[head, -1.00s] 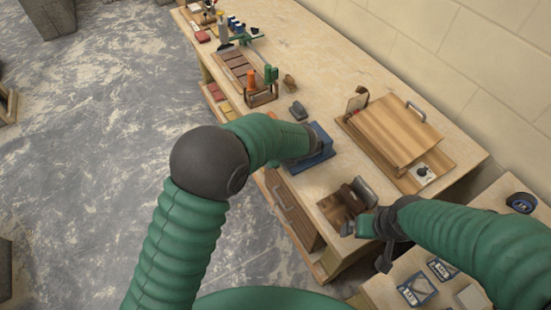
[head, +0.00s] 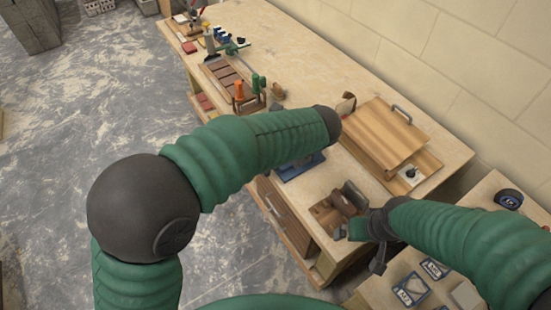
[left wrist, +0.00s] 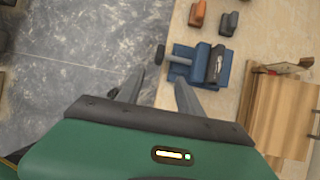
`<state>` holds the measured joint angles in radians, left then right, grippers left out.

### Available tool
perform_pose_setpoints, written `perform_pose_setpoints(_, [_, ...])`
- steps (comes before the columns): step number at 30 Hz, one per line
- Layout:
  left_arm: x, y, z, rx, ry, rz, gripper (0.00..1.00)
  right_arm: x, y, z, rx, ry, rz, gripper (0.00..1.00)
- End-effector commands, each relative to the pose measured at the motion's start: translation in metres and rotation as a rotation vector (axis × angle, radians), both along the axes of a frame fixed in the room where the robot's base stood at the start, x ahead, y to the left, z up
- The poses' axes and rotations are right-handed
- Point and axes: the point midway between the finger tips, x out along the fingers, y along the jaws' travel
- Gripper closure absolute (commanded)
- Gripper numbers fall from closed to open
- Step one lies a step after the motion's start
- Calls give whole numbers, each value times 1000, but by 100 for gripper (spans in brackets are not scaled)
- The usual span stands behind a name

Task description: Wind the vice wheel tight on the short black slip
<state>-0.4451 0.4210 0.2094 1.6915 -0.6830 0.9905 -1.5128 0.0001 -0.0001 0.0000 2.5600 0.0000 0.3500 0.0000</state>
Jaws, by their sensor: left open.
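The blue vice (left wrist: 190,75) lies ahead of my left gripper in the left wrist view; in the head view its body (head: 300,168) is partly behind my left arm. Its dark wheel (left wrist: 160,53) is at the left end of a grey screw. A black piece (left wrist: 216,63), seemingly the short black slip, sits at the vice's jaws; whether it is gripped cannot be told. My left gripper (left wrist: 160,78) is open and empty, its fingertips short of the wheel and apart from it. My right gripper (head: 366,245) has spread fingers beside the wooden box.
An orange-brown block (left wrist: 198,13) and a dark grey block (left wrist: 228,23) lie beyond the vice. A wooden board with a handle (head: 385,135) stands right of it. An open wooden box (head: 325,215) is at the near bench end. Racks of small items line the far bench.

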Motion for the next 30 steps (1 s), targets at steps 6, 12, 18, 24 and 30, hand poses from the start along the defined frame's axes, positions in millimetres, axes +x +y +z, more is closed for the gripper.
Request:
perform_pose_setpoints(6, [-2, -1, 3, -1, 1, 0, 57, 0, 0, 0, 0, 0, 0, 0])
perform_pose_setpoints(12, [5, 1, 12, -3, 29, 2, 57, 0, 0, 19, 0, 1, 0, 0])
perform_pose_setpoints(18, [43, 22, 33, -95, 250, -4, 57, 0, 0, 113, 0, -1, 0, 0])
perform_pose_setpoints(24, [68, 49, 35, -271, 389, 3, 57, 0, 0, 160, 0, -1, 0, 0])
perform_pose_setpoints(30, [70, 52, 14, -296, 404, 0, 57, 0, 0, 160, 0, 1, 0, 0])
